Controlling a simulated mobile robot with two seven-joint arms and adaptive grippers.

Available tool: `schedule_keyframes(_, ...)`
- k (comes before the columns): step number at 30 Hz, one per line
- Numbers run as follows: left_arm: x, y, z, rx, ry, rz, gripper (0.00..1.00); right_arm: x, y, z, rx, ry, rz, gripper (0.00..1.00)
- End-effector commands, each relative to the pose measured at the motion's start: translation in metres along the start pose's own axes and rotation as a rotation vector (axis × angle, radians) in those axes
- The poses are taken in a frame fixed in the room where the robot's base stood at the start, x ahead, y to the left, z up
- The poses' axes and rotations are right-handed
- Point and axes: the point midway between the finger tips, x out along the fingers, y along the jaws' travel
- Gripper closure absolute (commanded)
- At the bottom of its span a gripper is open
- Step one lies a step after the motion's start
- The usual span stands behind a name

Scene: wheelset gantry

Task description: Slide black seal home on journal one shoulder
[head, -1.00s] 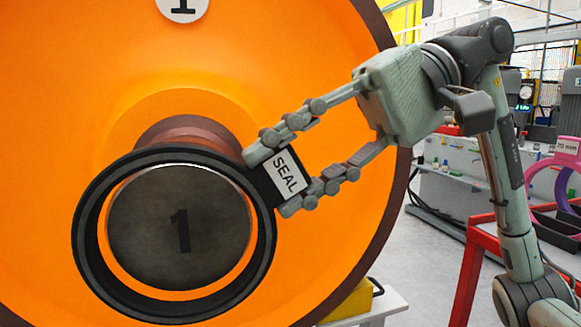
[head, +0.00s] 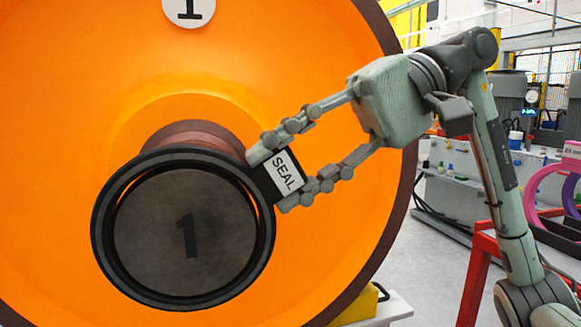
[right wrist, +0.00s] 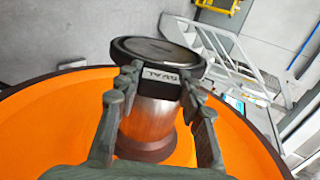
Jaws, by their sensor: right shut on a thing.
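A thin orange sliver shows between face and ring at the upper left. The brown shoulder (head: 190,134) is behind, at the orange wheel. My right gripper (head: 272,180) is shut on the seal's tab with the white SEAL label. In the right wrist view the seal (right wrist: 130,48) sits at the journal's end, and bare metal journal (right wrist: 150,120) separates it from the shoulder (right wrist: 146,150). My left gripper is not in view.
The large orange wheel (head: 330,90) fills the background behind the seal. A red stand (head: 478,270) with pink and purple rings (head: 566,188) is at the right. Grey floor lies between wheel and stand.

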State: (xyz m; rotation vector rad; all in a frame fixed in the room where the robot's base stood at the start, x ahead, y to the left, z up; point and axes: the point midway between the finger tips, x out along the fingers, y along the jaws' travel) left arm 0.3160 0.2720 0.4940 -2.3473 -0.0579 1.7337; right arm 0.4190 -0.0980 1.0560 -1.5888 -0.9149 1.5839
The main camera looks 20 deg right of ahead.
Motion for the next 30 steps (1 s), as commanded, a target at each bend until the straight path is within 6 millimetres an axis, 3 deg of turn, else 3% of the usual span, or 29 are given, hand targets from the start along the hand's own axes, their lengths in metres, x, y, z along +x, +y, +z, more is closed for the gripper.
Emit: schedule_keyframes(30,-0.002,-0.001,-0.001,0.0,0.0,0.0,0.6,0.0,-0.001,-0.026,0.0,0.0,-0.002,0.95)
